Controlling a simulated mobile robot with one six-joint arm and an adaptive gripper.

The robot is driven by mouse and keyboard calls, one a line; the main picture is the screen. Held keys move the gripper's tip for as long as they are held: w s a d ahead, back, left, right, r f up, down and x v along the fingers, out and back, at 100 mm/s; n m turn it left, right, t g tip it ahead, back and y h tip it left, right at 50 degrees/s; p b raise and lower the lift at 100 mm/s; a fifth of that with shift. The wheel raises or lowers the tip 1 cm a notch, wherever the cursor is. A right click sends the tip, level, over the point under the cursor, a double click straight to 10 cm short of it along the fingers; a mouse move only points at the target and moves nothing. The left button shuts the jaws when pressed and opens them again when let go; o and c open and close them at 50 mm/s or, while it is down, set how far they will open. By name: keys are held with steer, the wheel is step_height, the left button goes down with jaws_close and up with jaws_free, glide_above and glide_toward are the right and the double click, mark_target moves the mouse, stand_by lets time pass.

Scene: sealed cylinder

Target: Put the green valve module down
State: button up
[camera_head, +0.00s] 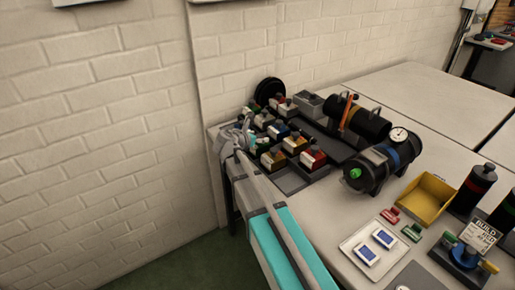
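My gripper (241,136) is at the left end of the table, over the left edge of a group of small valve modules. It is small in view and seen from behind, so I cannot tell whether its fingers are open or shut. A module with a green part (262,145) shows just right of the gripper. I cannot tell whether the gripper touches or holds it, and its underside is hidden.
Several modules stand close by, including a red one (313,158), a yellow one (294,145) and a blue one (279,130). A yellow bin (428,200) and a white tray (357,253) are nearer.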

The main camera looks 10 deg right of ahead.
jaws_close()
steer(key=shift+r, duration=0.1)
stand_by(0.4)
step_height(320, 180, up, 3)
steer(key=p, duration=0.3)
steer(key=s+a+r+p, duration=0.3)
steer(key=s+r+p, duration=0.6)
steer(key=s, duration=0.4)
steer(key=shift+s+r+p, duration=0.3)
steer(key=shift+r+p, duration=0.1)
steer(key=shift+p, duration=0.1)
steer(key=shift+a, duration=0.1)
